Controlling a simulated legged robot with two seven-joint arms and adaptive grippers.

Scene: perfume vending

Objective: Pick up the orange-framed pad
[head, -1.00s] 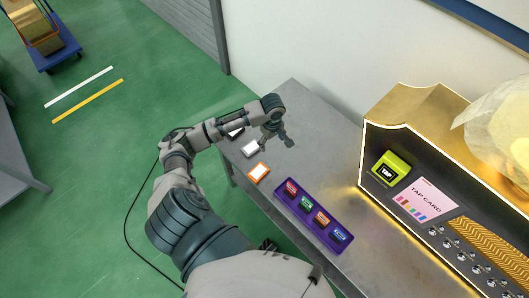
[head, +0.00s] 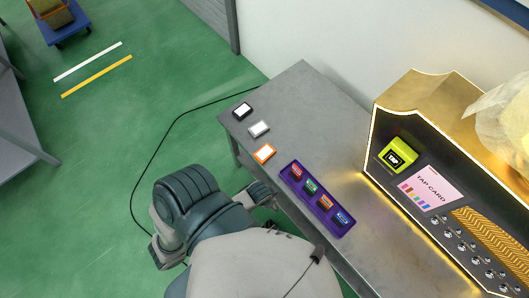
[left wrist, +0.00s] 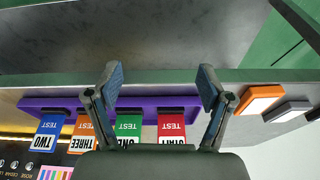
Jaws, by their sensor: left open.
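The orange-framed pad (head: 264,153) lies on the grey table near its front edge, with a white middle. It also shows in the left wrist view (left wrist: 258,99), right of my left gripper (left wrist: 160,83). The gripper is open, its two fingers spread apart with nothing between them. Beyond the fingers are the purple tray and its cards, so the pad is outside the jaws. In the head view my left arm is folded low by the table's front edge, and its fingers cannot be made out. My right gripper is in neither view.
A grey-framed pad (head: 258,129) and a black-framed pad (head: 242,110) lie farther back. A purple tray (head: 291,181) with several coloured cards sits beside the orange pad. The vending machine (head: 421,115) with a yellow-green tap reader (head: 398,154) stands at the right.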

